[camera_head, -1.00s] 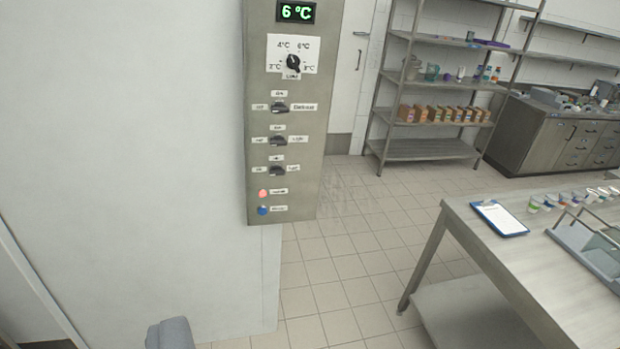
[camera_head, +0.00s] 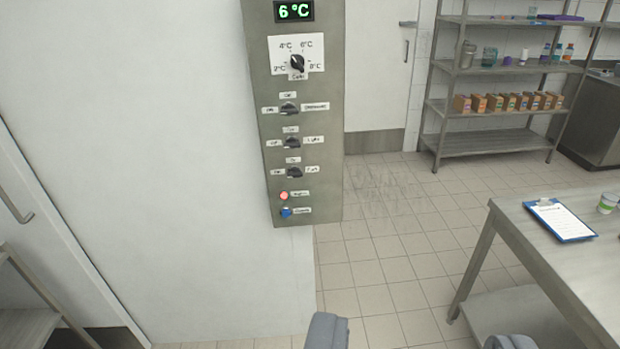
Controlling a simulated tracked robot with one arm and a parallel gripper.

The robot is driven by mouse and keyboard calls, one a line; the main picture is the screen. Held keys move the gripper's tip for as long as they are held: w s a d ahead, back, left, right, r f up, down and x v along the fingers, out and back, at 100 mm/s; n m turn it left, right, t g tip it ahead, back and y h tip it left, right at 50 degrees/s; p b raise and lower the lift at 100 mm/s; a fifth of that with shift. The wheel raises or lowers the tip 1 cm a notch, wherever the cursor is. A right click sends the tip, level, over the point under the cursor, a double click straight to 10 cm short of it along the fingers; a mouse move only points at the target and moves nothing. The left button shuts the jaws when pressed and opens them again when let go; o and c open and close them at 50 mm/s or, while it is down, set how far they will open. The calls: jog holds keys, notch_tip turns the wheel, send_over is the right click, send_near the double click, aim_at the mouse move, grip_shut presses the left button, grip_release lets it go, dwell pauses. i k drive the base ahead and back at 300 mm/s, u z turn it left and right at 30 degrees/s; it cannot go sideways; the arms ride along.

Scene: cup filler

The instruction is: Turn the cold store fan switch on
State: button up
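A grey control panel (camera_head: 325,190) hangs on the end of the white wall. It carries three dark rotary switches in a column: a top one (camera_head: 289,108), a middle one (camera_head: 292,143) and a bottom one (camera_head: 294,173). The bottom switch's right label seems to read "Fan"; its small print and exact knob angle are hard to tell. My gripper (camera_head: 418,338) shows only as two grey fingertips at the bottom edge, wide apart and empty. They are low in the picture, below and right of the panel, apart from the switches.
Above the switches are a dial (camera_head: 297,62) and a green 6 °C display (camera_head: 294,11). Below them are a red light (camera_head: 283,196) and a blue button (camera_head: 286,212). A steel table (camera_head: 530,245) with a clipboard (camera_head: 559,220) stands right. Floor (camera_head: 385,260) between is clear.

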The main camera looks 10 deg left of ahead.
aim_at(294, 172)
jog(key=z, duration=0.1)
jog(key=i, duration=1)
jog(key=u, duration=0.1)
